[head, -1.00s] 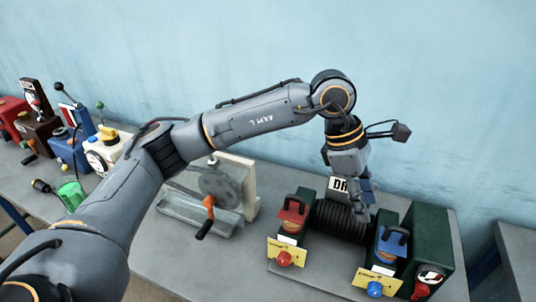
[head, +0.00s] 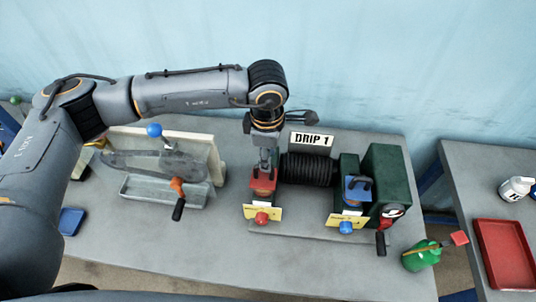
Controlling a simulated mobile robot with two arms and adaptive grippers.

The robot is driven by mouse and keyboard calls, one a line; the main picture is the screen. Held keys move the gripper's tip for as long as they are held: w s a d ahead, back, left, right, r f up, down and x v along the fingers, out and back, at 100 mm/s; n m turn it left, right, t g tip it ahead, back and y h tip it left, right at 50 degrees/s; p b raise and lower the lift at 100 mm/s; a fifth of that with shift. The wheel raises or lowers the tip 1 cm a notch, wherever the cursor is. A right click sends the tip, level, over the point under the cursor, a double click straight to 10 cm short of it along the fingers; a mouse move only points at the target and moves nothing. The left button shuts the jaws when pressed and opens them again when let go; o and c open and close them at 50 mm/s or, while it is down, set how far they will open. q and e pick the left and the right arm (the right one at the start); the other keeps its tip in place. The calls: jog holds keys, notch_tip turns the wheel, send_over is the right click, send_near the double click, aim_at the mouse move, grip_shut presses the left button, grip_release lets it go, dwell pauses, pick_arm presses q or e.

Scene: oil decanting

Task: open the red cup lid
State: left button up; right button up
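The red cup lid (head: 264,182) sits on the left cup of the green machine labelled DRIP 1, above a yellow tag and a red knob (head: 262,218). My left gripper (head: 265,168) points straight down at the lid, and its fingertips overlap the lid's handle. The gripper hides most of the handle, and whether the fingers are closed around it is too small to tell. The lid looks seated on its cup. My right gripper is out of view.
A blue-lidded cup (head: 356,188) with a blue knob (head: 346,227) stands to the right, beside a dark ribbed cylinder (head: 310,169). A grey tray device (head: 160,190) is at the left. A green can (head: 420,256) is at the table's right edge, and a red tray (head: 505,254) lies on another table.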

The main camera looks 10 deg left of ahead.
pick_arm(q)
notch_tip(320, 180, down, 2)
jog(key=shift+f+p, duration=0.1)
jog(key=shift+p, duration=0.25)
jog(key=shift+d+f, duration=0.15)
jog(key=shift+f, duration=0.45)
jog(key=c, duration=0.7)
grip_shut()
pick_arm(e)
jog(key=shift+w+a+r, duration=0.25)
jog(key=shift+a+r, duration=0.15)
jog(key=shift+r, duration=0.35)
